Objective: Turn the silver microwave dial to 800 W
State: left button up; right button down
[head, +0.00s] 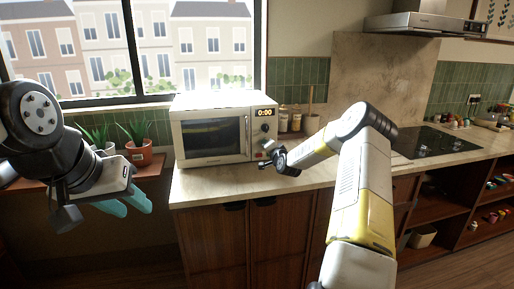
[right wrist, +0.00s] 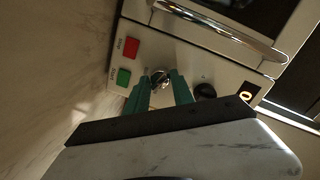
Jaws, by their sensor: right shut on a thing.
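The white microwave (head: 212,128) stands on the counter under the window, its clock (head: 265,113) reading 0:00. In the right wrist view, the silver dial (right wrist: 160,77) is on the control panel between the teal fingertips of my right gripper (right wrist: 163,82), which is shut on it. The dial's pointer and markings are too small or covered to read. In the head view my right gripper (head: 268,157) is at the panel's lower part and hides the dial. My left gripper (head: 137,208) is open and empty, left of the counter.
A black dial (right wrist: 205,91) sits beside the silver one. A red button (right wrist: 130,46) and a green button (right wrist: 123,76) are on the panel's other side. The door handle (right wrist: 220,30) runs close by. Jars (head: 290,119) stand right of the microwave; potted plants (head: 138,150) stand left.

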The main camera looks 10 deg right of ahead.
jog(key=m+y, duration=0.1)
jog(key=m, duration=0.5)
jog(key=shift+f, duration=0.1)
jog(key=m, duration=0.3)
jog(key=shift+t, duration=0.3)
jog(key=shift+m, duration=1.6)
jog(key=shift+d, duration=0.1)
jog(key=c, duration=1.1)
grip_release()
jog(key=shift+s+d, duration=0.2)
jog(key=shift+s, duration=1.1)
jog(key=shift+s+d, duration=0.15)
jog(key=shift+s, duration=1.1)
jog(key=shift+s+d, duration=0.2)
jog(key=shift+s, duration=1.1)
